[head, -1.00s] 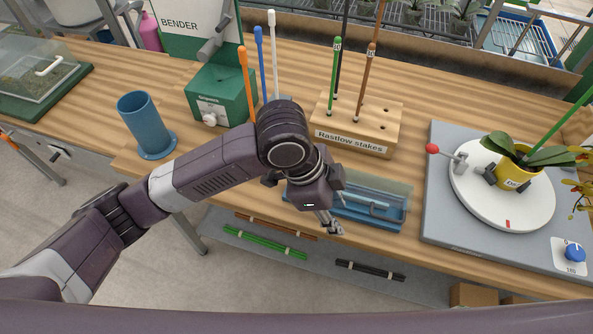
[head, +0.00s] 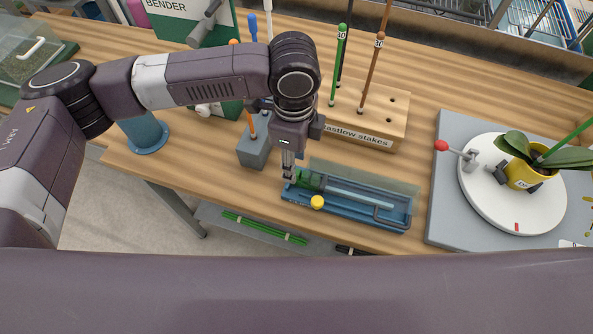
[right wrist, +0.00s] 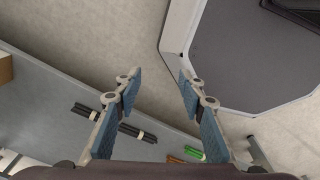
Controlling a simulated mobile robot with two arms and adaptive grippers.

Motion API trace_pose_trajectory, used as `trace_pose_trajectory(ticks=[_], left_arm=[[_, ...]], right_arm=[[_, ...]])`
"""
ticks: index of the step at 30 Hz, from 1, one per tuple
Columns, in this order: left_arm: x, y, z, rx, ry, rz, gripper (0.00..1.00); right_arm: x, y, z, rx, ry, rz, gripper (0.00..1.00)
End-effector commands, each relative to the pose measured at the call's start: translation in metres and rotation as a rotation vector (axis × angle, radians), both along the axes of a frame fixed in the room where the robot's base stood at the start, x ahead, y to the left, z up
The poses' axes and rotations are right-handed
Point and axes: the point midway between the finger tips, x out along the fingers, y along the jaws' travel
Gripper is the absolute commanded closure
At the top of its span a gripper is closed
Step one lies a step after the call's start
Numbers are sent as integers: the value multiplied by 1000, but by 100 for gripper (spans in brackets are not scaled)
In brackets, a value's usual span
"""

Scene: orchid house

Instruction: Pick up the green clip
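A small dark green piece (head: 308,179), which may be the green clip, sits at the left end of a long blue tray (head: 352,214) on the bench. It is small and partly covered, so I cannot confirm what it is. My left gripper (head: 288,177) points down at that end of the tray, right beside the green piece. Its fingers look close together; whether they touch or hold anything cannot be told. My right gripper (right wrist: 158,78) is open and empty in the right wrist view, above the floor and away from the bench top.
A yellow knob (head: 317,202) is on the tray's front. A grey block (head: 254,151) stands left of it, and the wooden stake holder (head: 372,114) behind. The turntable (head: 475,200) with a yellow pot (head: 521,176) is at right. Stake bundles (head: 265,229) lie on the lower shelf.

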Motion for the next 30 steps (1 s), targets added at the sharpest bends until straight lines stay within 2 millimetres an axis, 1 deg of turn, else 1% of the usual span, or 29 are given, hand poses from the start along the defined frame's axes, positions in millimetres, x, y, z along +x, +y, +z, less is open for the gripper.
trace_pose_trajectory(ticks=[1,3,6,9,13,17,25,26,30], left_arm=[[0,0,-5,2,2,1,64],[0,0,-16,2,3,0,64],[0,-1,-32,2,2,0,64],[0,-1,-42,1,1,-1,64],[0,-1,-46,-1,-1,-1,64],[0,-1,-46,-1,-1,-1,64],[0,-1,-46,-2,-2,-1,93],[0,-1,-46,-1,-1,-1,95],[0,-1,-46,-1,-2,-1,95]], right_arm=[[-7,0,5,0,10,0,63],[-11,1,9,0,16,0,63],[-9,1,12,1,14,-1,63],[-2,2,13,2,4,0,63],[10,3,14,4,-14,0,63],[15,3,14,5,-21,0,63],[11,3,14,4,-15,0,63],[10,3,14,4,-13,0,63],[5,3,13,4,-7,0,63]])
